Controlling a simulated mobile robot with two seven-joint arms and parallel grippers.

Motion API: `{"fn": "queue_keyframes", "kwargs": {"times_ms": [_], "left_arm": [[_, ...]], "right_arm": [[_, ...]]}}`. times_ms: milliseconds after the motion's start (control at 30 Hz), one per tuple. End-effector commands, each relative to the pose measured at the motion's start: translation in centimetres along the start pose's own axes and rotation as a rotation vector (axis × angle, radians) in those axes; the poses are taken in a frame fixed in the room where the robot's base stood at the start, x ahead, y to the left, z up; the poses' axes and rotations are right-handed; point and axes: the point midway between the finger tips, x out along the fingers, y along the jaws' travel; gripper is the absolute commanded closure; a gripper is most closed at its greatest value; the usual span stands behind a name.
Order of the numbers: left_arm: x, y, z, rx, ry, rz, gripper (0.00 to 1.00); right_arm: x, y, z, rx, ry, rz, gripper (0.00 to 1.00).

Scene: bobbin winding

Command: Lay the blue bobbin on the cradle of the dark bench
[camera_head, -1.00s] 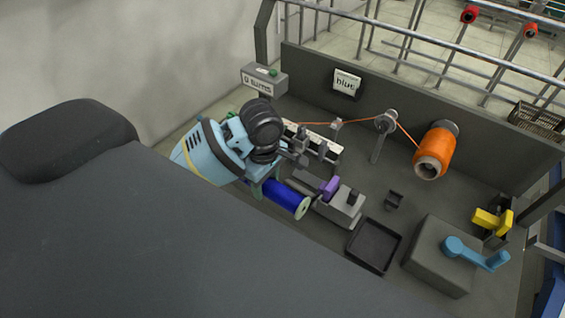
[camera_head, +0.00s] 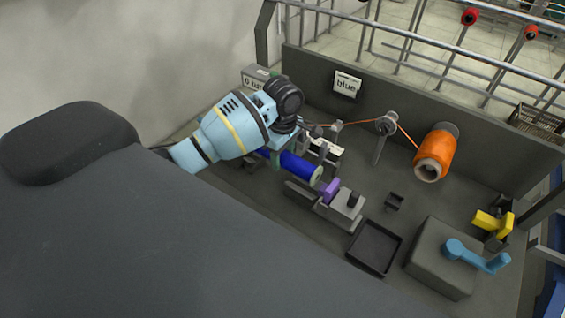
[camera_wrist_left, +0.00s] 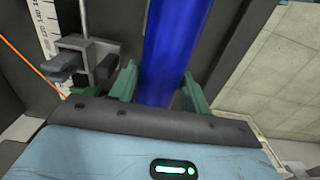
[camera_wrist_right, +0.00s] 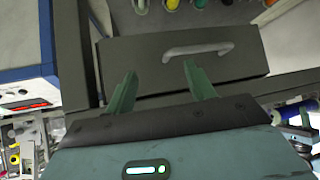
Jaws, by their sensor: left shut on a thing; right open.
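The blue bobbin (camera_head: 301,166) is held by my left gripper (camera_head: 272,158) above the left part of the dark bench (camera_head: 290,225). It slants down to the right, its pale end just behind a purple piece in the head view. In the left wrist view the bobbin (camera_wrist_left: 170,45) lies between the two green fingers of my left gripper (camera_wrist_left: 160,88). A small dark bracket with raised sides, which looks like the cradle (camera_head: 394,202), stands empty at mid-bench. My right gripper (camera_wrist_right: 158,75) is open and empty, facing a dark drawer front; the head view does not show it.
A grey block with the purple piece (camera_head: 331,190) stands close to the bobbin. An orange spool (camera_head: 436,152) feeds thread across the back. A black tray (camera_head: 375,248) and a grey box with a blue crank (camera_head: 475,256) stand in front. A drawer handle (camera_wrist_right: 198,50) is ahead of my right gripper.

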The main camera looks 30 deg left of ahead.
Motion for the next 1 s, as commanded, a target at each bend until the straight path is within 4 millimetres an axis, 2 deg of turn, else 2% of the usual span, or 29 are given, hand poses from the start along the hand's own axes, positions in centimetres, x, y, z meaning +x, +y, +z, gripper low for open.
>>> {"fn": "queue_keyframes", "kwargs": {"times_ms": [33,200,600,633,700,800,1000], "left_arm": [[1.1,-0.2,0.0,0.001,0.001,-0.007,0.81],[3.0,-0.2,0.0,0.001,0.001,-0.004,0.81],[3.5,-0.2,0.0,0.001,0.001,-0.003,0.81],[3.6,-0.2,0.0,0.001,0.001,-0.004,0.51],[3.6,-0.2,0.0,0.001,0.001,-0.003,0.42],[3.5,-0.2,0.0,0.001,0.001,-0.003,0.31],[3.5,-0.2,0.0,0.001,0.001,-0.004,0.31]], "right_arm": [[0.0,0.0,0.0,0.0,0.0,0.0,0.46],[0.0,0.0,-0.2,0.0,0.004,0.001,0.46],[0.0,0.0,-0.2,-0.001,0.004,0.001,0.46],[0.0,0.1,-0.2,0.0,0.004,0.001,0.46],[0.0,0.0,-0.2,0.0,0.003,0.001,0.46],[0.0,0.0,-0.1,-0.001,0.003,0.001,0.46],[0.0,0.0,-0.1,-0.001,0.003,0.001,0.46]]}}
